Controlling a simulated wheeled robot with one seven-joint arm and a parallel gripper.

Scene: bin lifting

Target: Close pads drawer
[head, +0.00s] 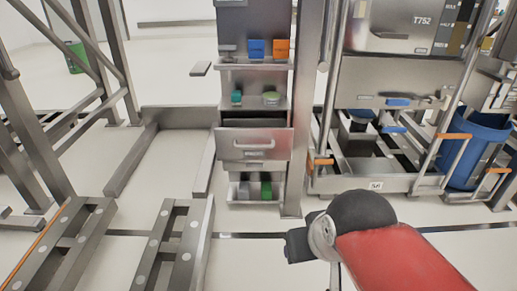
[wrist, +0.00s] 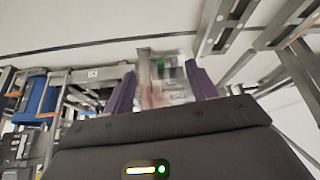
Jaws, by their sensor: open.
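A grey metal cabinet (head: 258,84) stands in the middle of the head view. A drawer with a bar handle (head: 254,144) sits at its mid-height, pulled out, with a dark interior showing above its front. No readable label shows whether it is the pads drawer. My gripper (wrist: 160,69) is open and empty in the wrist view, its two purple-grey fingers apart, pointing toward a blurred, tilted view of the cabinet. The gripper does not show clearly in the head view, where my red arm is at lower right, apart from the drawer.
A low compartment (head: 239,202) with green and grey items is below the drawer. A shelf with green items (head: 270,97) is above it. A steel post stands to its right, beside a machine frame and blue bin (head: 478,150). Metal rails lie at left; floor in front is partly clear.

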